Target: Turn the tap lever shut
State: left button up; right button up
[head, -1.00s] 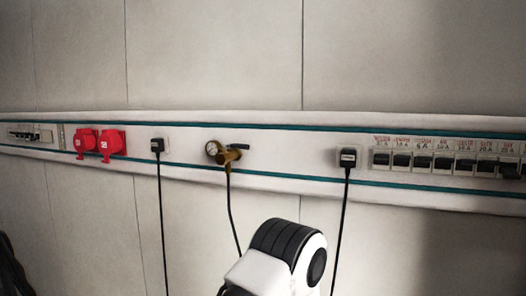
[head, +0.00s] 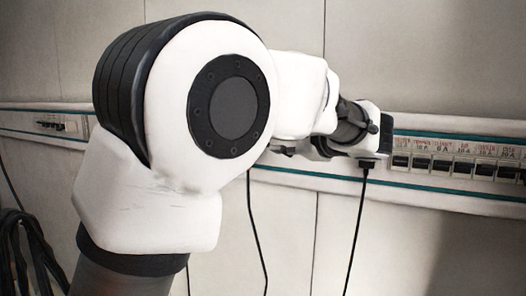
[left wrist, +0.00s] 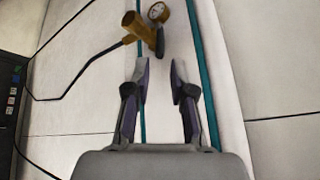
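The brass tap (left wrist: 137,27) has a round gauge (left wrist: 158,12) and a dark lever (left wrist: 160,42), and it shows near the top of the left wrist view. My left gripper (left wrist: 158,75) is open and empty. Its two fingers point towards the tap, with the lever a little beyond the fingertips and apart from them. In the head view my left arm hides the tap, and the left fingertips cannot be made out. My right gripper is not in view.
The wall rail carries a row of breakers (head: 455,165) on the right and a plug with a hanging cable (head: 366,166). A dark panel (left wrist: 15,85) lies at the left in the left wrist view. The tap's cable (left wrist: 80,75) trails left there.

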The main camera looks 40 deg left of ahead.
pick_arm(q)
jog(key=p+x, duration=0.3)
jog(key=x, duration=0.5)
jog(key=shift+w+a+f, duration=0.1)
jog(key=shift+d, duration=0.2)
jog(key=shift+c, duration=0.3)
grip_shut()
